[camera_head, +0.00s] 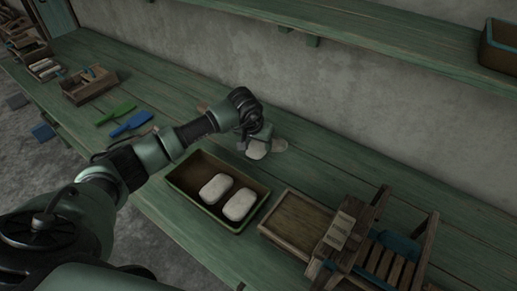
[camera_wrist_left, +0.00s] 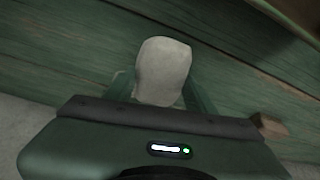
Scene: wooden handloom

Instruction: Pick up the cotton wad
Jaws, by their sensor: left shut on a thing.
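A pale cotton wad (camera_head: 257,149) is between the fingers of my left gripper (camera_head: 256,140), over the green bench behind the tray. It also shows in the left wrist view (camera_wrist_left: 162,70), between the two green fingers. My left gripper is shut on it. Part of the wad is hidden by the gripper. Two more pale wads, one on the left (camera_head: 215,189) and one on the right (camera_head: 239,204), lie in a green-rimmed tray (camera_head: 182,189) in front of the gripper. My right gripper is not in view.
A wooden box frame (camera_head: 285,240) and a small handloom (camera_head: 372,250) stand to the right of the tray. A blue tool (camera_head: 131,124), a green tool (camera_head: 115,113) and a wooden crate (camera_head: 76,97) are on the left. A shelf (camera_head: 380,48) runs above the bench. The bench's back right is clear.

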